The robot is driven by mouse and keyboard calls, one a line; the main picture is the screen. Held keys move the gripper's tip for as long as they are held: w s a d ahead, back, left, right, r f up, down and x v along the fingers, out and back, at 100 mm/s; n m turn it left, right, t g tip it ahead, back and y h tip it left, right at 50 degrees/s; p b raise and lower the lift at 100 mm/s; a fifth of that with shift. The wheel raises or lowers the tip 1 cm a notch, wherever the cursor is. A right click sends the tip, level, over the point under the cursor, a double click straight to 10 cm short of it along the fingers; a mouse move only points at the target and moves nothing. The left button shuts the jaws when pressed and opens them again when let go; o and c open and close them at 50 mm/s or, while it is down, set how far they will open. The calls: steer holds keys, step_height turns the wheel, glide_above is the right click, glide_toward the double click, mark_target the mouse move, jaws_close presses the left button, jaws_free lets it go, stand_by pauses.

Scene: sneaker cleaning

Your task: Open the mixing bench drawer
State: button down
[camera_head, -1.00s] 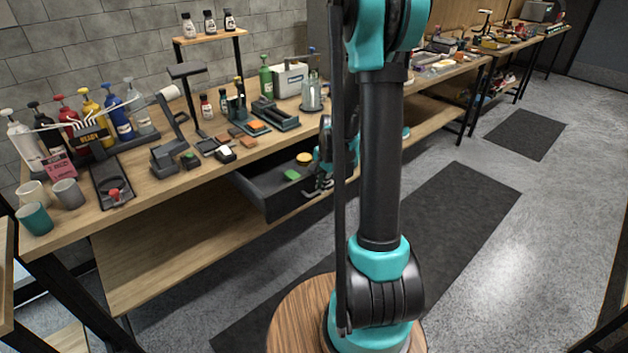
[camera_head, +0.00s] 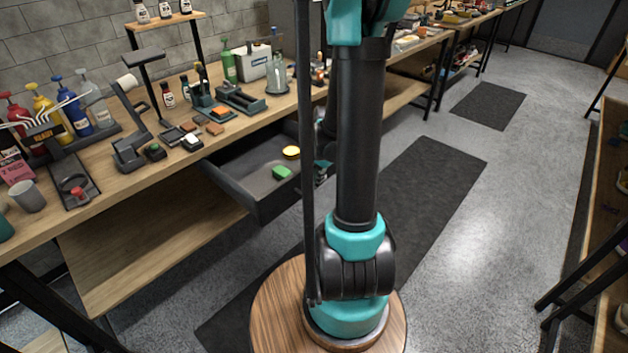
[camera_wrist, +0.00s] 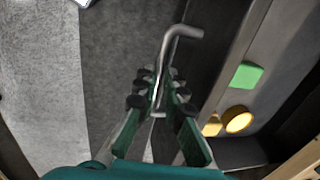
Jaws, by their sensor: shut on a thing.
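The mixing bench drawer (camera_head: 232,190) is dark grey and stands well out from under the wooden bench top, its inside showing. In it lie a green block (camera_head: 282,172) and a yellow round piece (camera_head: 291,152). In the wrist view the drawer's metal bar handle (camera_wrist: 184,32) runs between the green and black fingers of my gripper (camera_wrist: 157,88), which is shut on it. In the head view my arm's dark upright link hides most of the gripper and the handle.
The bench top (camera_head: 100,190) carries bottles, a grey cup (camera_head: 28,196), a stand and small blocks. A dark mat (camera_head: 425,185) lies on the open floor to the right. Another shelf (camera_head: 600,200) stands at the right edge.

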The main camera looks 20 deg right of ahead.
steer(key=c, duration=1.9)
jaws_free()
steer(key=shift+s+d+r, duration=0.15)
steer(key=shift+s+r, duration=0.15)
steer(key=shift+r, duration=1.65)
steer(key=shift+s+d+r, duration=0.2)
steer(key=shift+s+r, duration=0.15)
steer(key=shift+r, duration=1.65)
steer(key=shift+s+d+r, duration=0.15)
steer(key=shift+s+r, duration=0.15)
steer(key=shift+r, duration=1.65)
